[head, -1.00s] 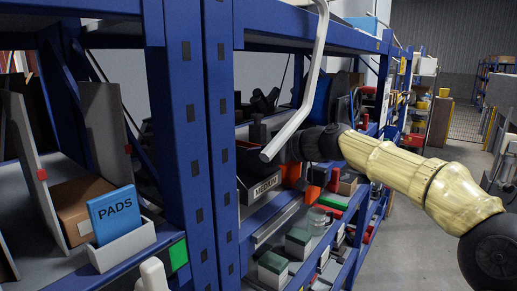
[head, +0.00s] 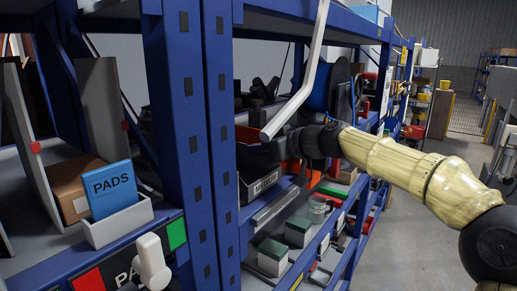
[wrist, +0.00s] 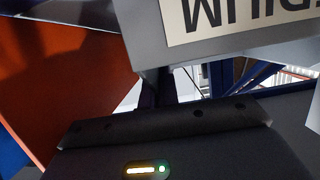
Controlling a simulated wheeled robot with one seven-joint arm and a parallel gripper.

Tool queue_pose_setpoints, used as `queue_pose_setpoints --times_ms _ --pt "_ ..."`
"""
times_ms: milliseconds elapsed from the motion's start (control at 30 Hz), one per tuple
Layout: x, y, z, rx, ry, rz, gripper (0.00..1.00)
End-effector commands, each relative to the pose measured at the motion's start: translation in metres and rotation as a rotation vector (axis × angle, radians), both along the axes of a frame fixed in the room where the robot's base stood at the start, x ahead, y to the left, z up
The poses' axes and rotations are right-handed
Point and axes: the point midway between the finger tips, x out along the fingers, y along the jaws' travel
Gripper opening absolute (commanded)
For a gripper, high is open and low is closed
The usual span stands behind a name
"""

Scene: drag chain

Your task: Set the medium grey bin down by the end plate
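The medium grey bin (head: 247,186), labelled MEDIUM, is at the shelf just right of the blue uprights in the head view. In the wrist view its grey wall and upside-down label (wrist: 235,22) fill the upper right. My gripper (wrist: 158,88) has its dark fingers close together at the bin's edge and appears shut on it. The fingertips are hidden in the head view by a pale bent bar and the wrist. Grey upright plates (head: 103,110) stand in the left bay; I cannot tell which thing is the end plate.
An orange bin (wrist: 65,75) is close beside my gripper. The blue uprights (head: 188,130) stand left of the bin. Grey-green boxes (head: 272,256) sit on the shelf below. A PADS box (head: 112,190) is in the left bay. The aisle on the right is clear.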

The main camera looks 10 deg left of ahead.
Motion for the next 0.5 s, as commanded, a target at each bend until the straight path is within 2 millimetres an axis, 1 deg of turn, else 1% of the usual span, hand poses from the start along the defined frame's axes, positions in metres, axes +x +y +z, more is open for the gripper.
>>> queue_pose_setpoints --times_ms 500 --pt "-0.0003 0.0002 -0.0074 0.001 0.000 0.000 0.00"
